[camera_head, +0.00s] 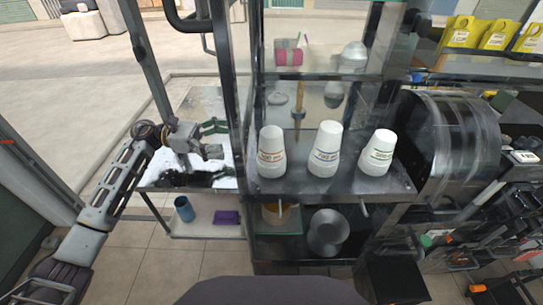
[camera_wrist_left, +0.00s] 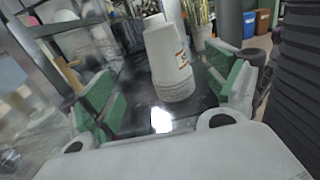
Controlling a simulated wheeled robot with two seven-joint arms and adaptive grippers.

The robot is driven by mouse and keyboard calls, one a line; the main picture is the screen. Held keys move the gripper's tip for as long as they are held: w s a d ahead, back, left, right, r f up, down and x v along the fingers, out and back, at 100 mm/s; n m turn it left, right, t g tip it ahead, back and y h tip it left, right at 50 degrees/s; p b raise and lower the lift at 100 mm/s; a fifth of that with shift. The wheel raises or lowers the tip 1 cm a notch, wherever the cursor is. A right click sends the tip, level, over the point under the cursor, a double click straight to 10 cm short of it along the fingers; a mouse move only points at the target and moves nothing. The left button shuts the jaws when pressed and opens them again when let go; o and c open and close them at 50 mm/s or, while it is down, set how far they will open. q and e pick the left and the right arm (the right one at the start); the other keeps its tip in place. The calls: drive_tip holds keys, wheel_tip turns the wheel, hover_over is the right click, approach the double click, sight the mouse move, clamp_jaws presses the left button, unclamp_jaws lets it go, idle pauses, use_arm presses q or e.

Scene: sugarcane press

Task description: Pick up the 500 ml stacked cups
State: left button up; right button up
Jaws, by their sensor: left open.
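Three white upside-down cup stacks stand in a row on the metal counter: a left stack (camera_head: 271,153) with a reddish label, a middle stack (camera_head: 326,150) with a blue label, and a right stack (camera_head: 377,153) with a green label. The print is too small to read surely, so I cannot tell which is 500 ml. My left gripper (camera_head: 214,140) is open and empty, left of the row beyond a dark post. In the left wrist view, a stack with a reddish label (camera_wrist_left: 170,62) appears between the green finger pads, ahead of them. My right gripper is not in view.
A dark vertical post (camera_head: 234,90) stands between my left gripper and the stacks. A glass shelf (camera_head: 325,78) with containers hangs behind the stacks. A large dark drum (camera_head: 450,135) stands at the right. A blue cup (camera_head: 184,209) sits on a lower shelf.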

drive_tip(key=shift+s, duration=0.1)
use_arm(q)
drive_tip(key=p, duration=0.2)
approach(271, 151)
drive_tip(key=shift+w+d, duration=1.85)
drive_tip(key=shift+d, duration=0.6)
drive_tip(key=shift+r, duration=0.2)
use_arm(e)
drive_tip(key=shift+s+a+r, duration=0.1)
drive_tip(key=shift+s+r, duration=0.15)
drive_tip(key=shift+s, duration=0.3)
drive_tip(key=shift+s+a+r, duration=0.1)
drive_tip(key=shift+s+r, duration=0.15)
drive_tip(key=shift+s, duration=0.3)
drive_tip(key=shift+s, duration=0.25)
